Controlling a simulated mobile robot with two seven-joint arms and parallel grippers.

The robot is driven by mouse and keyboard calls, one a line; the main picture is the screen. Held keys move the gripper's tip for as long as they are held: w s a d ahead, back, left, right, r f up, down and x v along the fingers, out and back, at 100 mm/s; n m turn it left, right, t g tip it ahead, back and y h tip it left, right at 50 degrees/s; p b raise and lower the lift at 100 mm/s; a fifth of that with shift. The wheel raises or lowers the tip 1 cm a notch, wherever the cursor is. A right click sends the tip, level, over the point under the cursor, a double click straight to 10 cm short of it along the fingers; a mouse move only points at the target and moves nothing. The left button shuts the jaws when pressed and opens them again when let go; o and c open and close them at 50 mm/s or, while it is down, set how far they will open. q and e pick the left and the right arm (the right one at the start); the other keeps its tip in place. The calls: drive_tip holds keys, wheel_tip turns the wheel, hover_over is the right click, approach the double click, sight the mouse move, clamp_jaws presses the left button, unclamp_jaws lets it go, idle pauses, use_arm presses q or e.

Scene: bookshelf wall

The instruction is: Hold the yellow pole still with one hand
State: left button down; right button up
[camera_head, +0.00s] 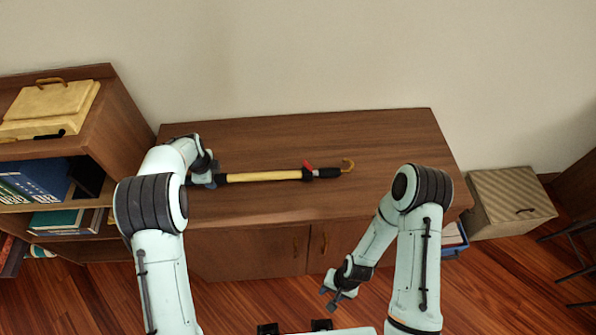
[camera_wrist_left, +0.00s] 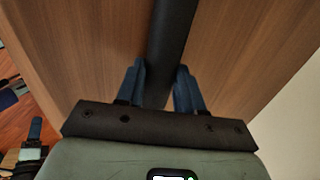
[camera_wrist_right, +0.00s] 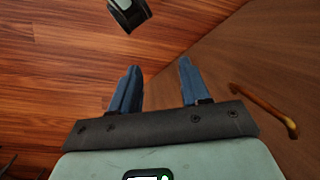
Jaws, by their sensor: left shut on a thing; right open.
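The yellow pole (camera_head: 265,176) lies lengthwise on the wooden cabinet top. It has black sections at both ends, a red part (camera_head: 308,165) and a brass-coloured hook (camera_head: 348,166) at its right end. My left gripper (camera_head: 212,179) is at the pole's left end, shut on its black grip. In the left wrist view the black grip (camera_wrist_left: 172,45) runs between the two blue fingers (camera_wrist_left: 160,85). My right gripper (camera_head: 331,301) is open and empty, low in front of the cabinet, well away from the pole. Its spread fingers show in the right wrist view (camera_wrist_right: 157,85).
The cabinet top (camera_head: 310,130) is otherwise clear. Its doors have handles, one showing close in the right wrist view (camera_wrist_right: 265,107). A bookshelf (camera_head: 120,110) with books and a yellow case (camera_head: 50,102) stands left. A striped box (camera_head: 510,200) sits on the floor at right.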

drive_tip(key=w+a+r+m+t+h, duration=0.15)
drive_tip(key=w+a+r+m, duration=0.25)
drive_tip(key=w+a+r, duration=0.4)
drive_tip(key=w+a+r+m+h, duration=0.2)
drive_tip(key=w+a+r+m, duration=0.4)
drive_tip(key=r, duration=0.4)
drive_tip(key=shift+m+t+y, duration=0.35)
drive_tip(key=shift+m+t, duration=0.05)
drive_tip(key=shift+t, duration=0.05)
drive_tip(key=w+d+r, duration=0.2)
drive_tip(key=w, duration=0.1)
drive_tip(key=w+d+r, duration=0.2)
drive_tip(key=w, duration=0.2)
drive_tip(key=w+d+r, duration=0.2)
drive_tip(key=w+d, duration=0.1)
drive_tip(key=shift+w+r, duration=0.2)
drive_tip(key=shift+w, duration=0.1)
drive_tip(key=m+t, duration=0.1)
drive_tip(key=m, duration=0.1)
approach(327, 171)
drive_tip(key=f, duration=0.3)
drive_tip(key=w+f, duration=0.1)
drive_tip(key=f, duration=0.5)
drive_tip(key=shift+w+f, duration=0.3)
drive_tip(key=shift+w, duration=0.05)
clamp_jaws()
